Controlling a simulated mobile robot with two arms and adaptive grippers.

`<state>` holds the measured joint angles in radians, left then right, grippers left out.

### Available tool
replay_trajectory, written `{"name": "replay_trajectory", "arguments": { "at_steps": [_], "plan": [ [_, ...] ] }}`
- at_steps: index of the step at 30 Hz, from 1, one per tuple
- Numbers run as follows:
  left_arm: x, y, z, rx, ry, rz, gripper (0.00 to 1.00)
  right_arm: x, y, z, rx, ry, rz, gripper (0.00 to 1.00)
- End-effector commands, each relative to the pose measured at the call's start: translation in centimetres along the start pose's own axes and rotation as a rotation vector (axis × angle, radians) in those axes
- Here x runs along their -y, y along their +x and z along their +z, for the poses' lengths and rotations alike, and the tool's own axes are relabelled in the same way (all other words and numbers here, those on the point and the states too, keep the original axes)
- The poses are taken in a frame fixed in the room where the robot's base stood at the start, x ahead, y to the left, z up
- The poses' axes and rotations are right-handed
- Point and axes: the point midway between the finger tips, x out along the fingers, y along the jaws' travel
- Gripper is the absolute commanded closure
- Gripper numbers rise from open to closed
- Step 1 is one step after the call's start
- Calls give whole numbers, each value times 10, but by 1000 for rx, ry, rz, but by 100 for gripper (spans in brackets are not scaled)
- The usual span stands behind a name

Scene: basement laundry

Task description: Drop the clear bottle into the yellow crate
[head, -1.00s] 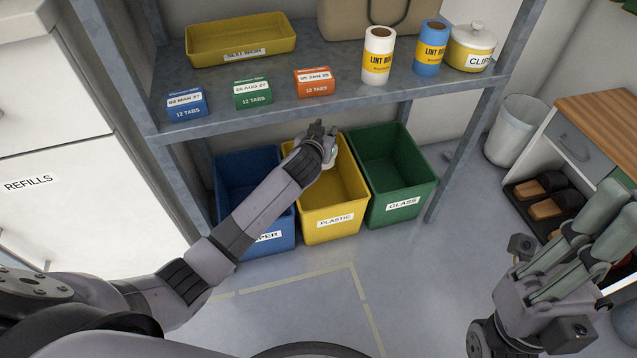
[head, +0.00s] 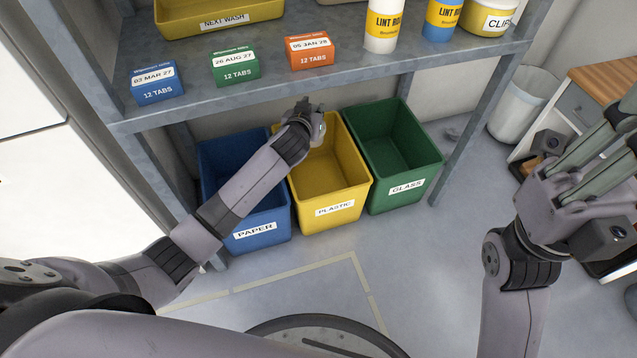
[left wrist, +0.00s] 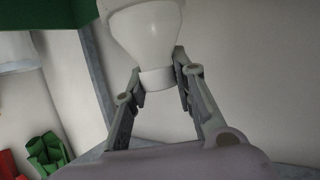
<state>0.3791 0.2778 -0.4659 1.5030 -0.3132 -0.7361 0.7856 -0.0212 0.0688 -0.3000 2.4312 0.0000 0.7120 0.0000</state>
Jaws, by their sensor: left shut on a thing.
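The yellow crate (head: 352,206), labelled PLASTIC, stands on the floor between a blue and a green crate in the head view. My left gripper (head: 310,112) is over the back left part of the yellow crate, below the shelf. It is shut on a pale, whitish bottle (left wrist: 147,32), which shows large in the left wrist view with its narrow end between the fingers. In the head view the bottle (head: 319,130) is mostly hidden by the gripper. My right gripper (head: 622,125) is at the right edge, open and empty, its fingertips partly cut off.
The blue crate (head: 262,240), labelled PAPER, and the green crate (head: 408,200), labelled GLASS, flank the yellow one. A grey shelf (head: 260,85) with several small boxes and rolls hangs above. A white bin (head: 520,105) stands right. The floor in front is clear.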

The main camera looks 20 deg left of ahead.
Motion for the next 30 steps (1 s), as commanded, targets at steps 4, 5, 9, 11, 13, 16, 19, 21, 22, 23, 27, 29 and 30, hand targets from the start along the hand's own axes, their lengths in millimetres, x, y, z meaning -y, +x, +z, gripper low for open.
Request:
{"name": "replay_trajectory", "arguments": {
  "at_steps": [4, 5, 9, 11, 13, 16, 19, 21, 22, 23, 27, 29, 30],
  "plan": [
    [0, 2, 4, -1, -1, 0, 100, 1, 2, -1, -17, -2, -6, 100],
    [0, 2, 4, -1, -1, 0, 100, 1, 3, -1, -18, -2, -7, 100],
    [0, 2, 4, -1, -1, 0, 100, 1, 4, -1, -17, -2, -7, 100],
    [0, 2, 4, 0, -1, 0, 100, 1, 4, -1, -17, -2, -7, 100],
    [0, 2, 4, 0, -1, 0, 72, 1, 4, -1, -17, -2, -7, 100],
    [0, 2, 4, 0, -1, 0, 66, 1, 4, -1, -17, -2, -7, 100],
    [0, 2, 4, 0, 0, 0, 59, 1, 4, -1, -17, -2, -7, 100],
    [0, 2, 4, 0, -1, 0, 54, 1, 4, -1, -17, -2, -7, 100],
    [0, 2, 4, 0, -1, 0, 52, 1, 4, -1, -17, -2, -7, 100],
    [0, 2, 4, 0, -1, 0, 52, 1, 4, -1, -18, -2, -7, 100],
    [0, 2, 4, 0, -1, 0, 52, 1, 4, -1, -18, -2, -7, 100],
    [0, 2, 4, 1, -1, 0, 52, 1, 4, -1, -18, -2, -7, 100],
    [0, 2, 5, 1, -1, 0, 52, 1, 3, -1, -17, -2, -6, 100]
  ]
}}
